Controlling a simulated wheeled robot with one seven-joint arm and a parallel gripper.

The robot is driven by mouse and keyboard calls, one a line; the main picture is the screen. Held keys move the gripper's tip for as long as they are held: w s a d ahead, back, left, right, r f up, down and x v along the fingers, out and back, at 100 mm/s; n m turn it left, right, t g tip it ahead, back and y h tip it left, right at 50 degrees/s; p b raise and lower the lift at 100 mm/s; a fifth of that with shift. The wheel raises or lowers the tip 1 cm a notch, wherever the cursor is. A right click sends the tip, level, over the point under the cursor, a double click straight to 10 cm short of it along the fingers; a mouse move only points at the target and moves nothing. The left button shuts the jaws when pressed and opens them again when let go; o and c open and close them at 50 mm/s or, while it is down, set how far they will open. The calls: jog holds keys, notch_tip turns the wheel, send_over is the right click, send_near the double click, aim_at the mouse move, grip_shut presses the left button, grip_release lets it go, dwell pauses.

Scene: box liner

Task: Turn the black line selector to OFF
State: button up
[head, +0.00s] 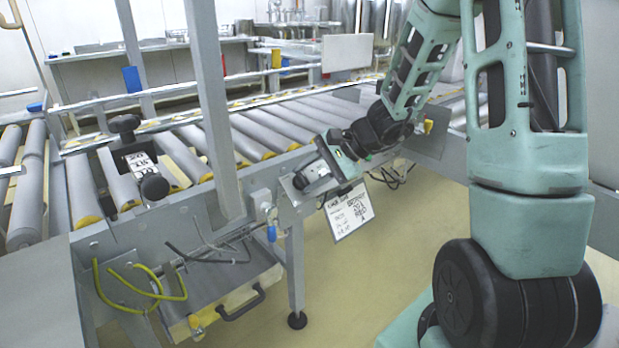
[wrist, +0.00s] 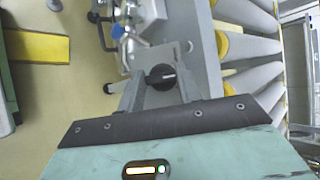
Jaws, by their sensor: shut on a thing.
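The black line selector (wrist: 160,77) is a round dark knob on a grey metal plate (wrist: 190,52), and a pale mark on it points to the right in the wrist view. My gripper (wrist: 158,84) has one finger on each side of the knob and is shut on it. In the head view my gripper (head: 308,178) reaches down to the small panel on the side of the conveyor frame. No lettering around the knob can be read.
A white label card (head: 348,212) hangs just below my gripper. The roller conveyor (head: 255,130) runs behind it. A grey upright post (head: 212,110) and a black-knobbed clamp (head: 140,160) stand to the left. A blue-handled valve (head: 271,233) sits below left. The floor in front is clear.

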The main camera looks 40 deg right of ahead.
jog(key=o, duration=1)
